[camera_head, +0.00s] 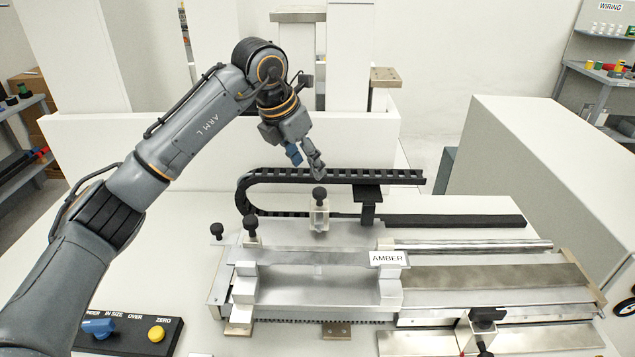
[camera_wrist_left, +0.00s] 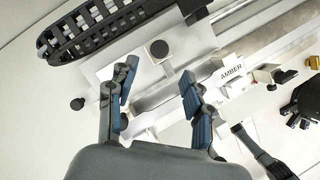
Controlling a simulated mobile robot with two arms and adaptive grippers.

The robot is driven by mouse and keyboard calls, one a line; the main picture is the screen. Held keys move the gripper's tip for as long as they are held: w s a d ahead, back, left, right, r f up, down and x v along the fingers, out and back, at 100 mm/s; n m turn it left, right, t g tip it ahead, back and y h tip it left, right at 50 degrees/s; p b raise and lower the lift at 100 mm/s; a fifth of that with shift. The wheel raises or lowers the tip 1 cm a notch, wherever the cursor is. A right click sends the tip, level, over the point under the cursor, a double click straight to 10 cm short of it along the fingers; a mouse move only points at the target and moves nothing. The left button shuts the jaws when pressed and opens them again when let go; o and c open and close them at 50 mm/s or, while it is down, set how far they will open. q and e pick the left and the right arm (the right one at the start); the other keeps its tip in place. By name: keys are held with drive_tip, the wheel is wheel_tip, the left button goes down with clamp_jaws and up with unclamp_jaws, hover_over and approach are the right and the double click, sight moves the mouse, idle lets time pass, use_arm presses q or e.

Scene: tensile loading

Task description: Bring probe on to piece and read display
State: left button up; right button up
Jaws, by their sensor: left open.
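A black round knob (camera_head: 319,193) tops a small pale post behind the metal bed; I take this to be the probe. The knob also shows in the left wrist view (camera_wrist_left: 159,49). My left gripper (camera_head: 306,163) is open and empty, above and slightly left of the knob in the head view. In the wrist view its fingers (camera_wrist_left: 158,75) are spread, with the knob just beyond the tips. A panel (camera_head: 120,343) marked IN SIZE, OVER and ZERO, with a blue part and a yellow button, is at bottom left, cut off by the frame. I cannot single out the piece or any reading.
A black cable chain (camera_head: 335,176) curves behind the knob. An AMBER label (camera_head: 388,258) stands on the metal bed. Two more black knobs stand left of the post (camera_head: 251,223). A black-topped block (camera_head: 487,315) is at front right. A grey-white cabinet (camera_head: 560,180) stands right.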

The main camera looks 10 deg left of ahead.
sight(319, 190)
use_arm(q)
drive_tip(key=p+x, duration=0.2)
drive_tip(key=x, duration=0.5)
drive_tip(key=shift+w+f, duration=0.1)
drive_tip(key=shift+f, duration=0.2)
drive_tip(key=shift+w+d+f+p, duration=0.2)
drive_tip(key=shift+f+p, duration=0.1)
drive_tip(key=shift+f, duration=0.25)
drive_tip(key=c, duration=1)
